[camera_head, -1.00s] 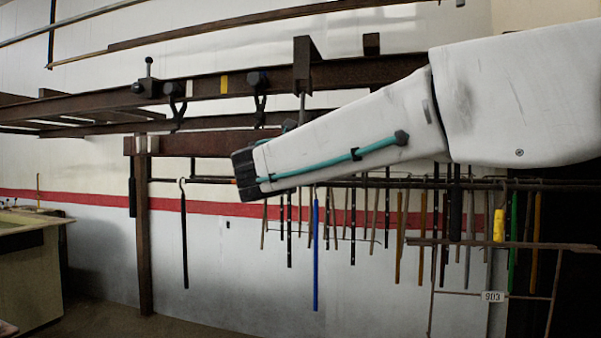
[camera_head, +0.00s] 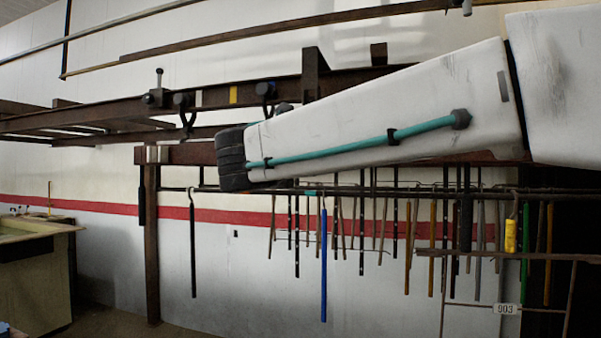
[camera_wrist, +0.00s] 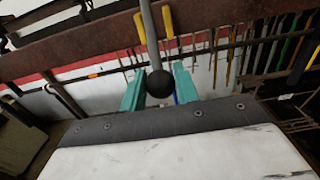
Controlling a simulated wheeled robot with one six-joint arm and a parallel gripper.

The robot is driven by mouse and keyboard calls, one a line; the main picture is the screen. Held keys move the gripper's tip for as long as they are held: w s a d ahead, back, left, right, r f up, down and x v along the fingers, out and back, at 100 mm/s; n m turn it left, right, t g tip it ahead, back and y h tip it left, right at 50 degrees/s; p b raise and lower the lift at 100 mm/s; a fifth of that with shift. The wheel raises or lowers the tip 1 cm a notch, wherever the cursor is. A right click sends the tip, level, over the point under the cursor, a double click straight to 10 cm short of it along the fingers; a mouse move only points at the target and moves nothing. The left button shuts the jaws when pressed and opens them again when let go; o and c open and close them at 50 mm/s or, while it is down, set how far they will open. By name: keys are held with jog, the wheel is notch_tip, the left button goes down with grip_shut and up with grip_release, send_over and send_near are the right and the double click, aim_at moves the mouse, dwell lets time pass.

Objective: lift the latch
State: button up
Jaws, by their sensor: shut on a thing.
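In the wrist view a grey rod with a black ball end (camera_wrist: 160,83), which looks like the latch handle, runs down between the fingers of my gripper (camera_wrist: 154,26). The teal fingers with yellow tips flank the rod, and the ball hangs nearer the wrist. My gripper is shut on the rod. In the body view my arm covers the fingers and most of the handle. A small dark rounded part (camera_head: 284,107) shows just above the arm; I cannot tell whether it is the handle's ball.
A rusty beam (camera_head: 215,97) with clamps crosses behind the arm. Below it, a rail (camera_head: 400,190) carries several hanging rods, including a blue one (camera_head: 323,265). A post (camera_head: 152,240) stands at left, and a bench (camera_head: 35,275) at far left.

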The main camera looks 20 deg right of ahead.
jog(key=s+a+r, duration=0.3)
jog(key=s+r, duration=0.1)
jog(key=r, duration=0.3)
jog(key=shift+s+a, duration=0.2)
jog(key=shift+s, duration=0.2)
dwell(0.3)
jog(key=o, duration=0.9)
jog(key=shift+s+a, duration=0.1)
jog(key=shift+v, duration=3.4)
